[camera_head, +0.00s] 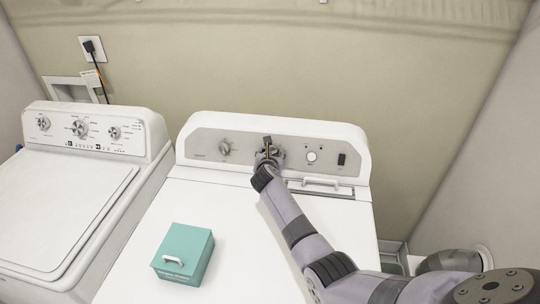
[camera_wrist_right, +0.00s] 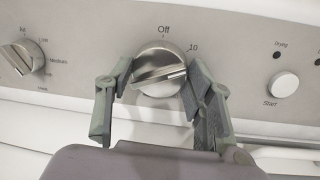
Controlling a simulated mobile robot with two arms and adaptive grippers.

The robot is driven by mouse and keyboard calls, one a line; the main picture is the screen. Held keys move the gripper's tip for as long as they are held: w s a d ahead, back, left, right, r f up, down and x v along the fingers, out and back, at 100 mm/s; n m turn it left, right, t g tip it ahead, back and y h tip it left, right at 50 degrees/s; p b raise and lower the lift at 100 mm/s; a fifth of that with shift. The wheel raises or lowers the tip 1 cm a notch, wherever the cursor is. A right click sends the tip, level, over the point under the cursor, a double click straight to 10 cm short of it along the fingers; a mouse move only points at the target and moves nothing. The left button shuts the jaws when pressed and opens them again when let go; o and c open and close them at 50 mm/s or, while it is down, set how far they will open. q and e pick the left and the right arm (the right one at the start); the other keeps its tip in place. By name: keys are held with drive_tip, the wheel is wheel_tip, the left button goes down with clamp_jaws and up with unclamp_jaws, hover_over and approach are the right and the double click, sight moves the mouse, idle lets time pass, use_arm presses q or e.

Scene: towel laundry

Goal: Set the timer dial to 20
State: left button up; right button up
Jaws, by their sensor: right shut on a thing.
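The timer dial (camera_wrist_right: 160,62) is a round silver knob with a raised ridge on the dryer's grey control panel. "Off" is printed above it and "10" at its upper right. Its ridge lies nearly level, with the right end tilted slightly up and below the "10" mark. My right gripper (camera_wrist_right: 160,78) has a finger on each side of the dial and is shut on it. Any labels lower around the dial are hidden by the fingers. In the head view the gripper (camera_head: 268,156) covers most of the dial. My left gripper is not in view.
A second knob (camera_wrist_right: 22,57) sits left of the dial, and a round Start button (camera_wrist_right: 283,85) sits right. A teal box (camera_head: 184,252) stands on the white dryer top (camera_head: 225,205). A white washer (camera_head: 60,200) is at the left.

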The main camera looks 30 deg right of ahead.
drive_tip(key=shift+f+m, duration=0.1)
drive_tip(key=shift+m, duration=0.2)
drive_tip(key=m+b, duration=0.2)
drive_tip(key=shift+f+m, duration=0.1)
drive_tip(key=shift+m, duration=0.2)
drive_tip(key=shift+m+h+b, duration=0.4)
drive_tip(key=shift+m+b, duration=0.55)
drive_tip(key=shift+m, duration=0.95)
drive_tip(key=o, duration=1.2)
drive_tip(key=shift+c, duration=0.2)
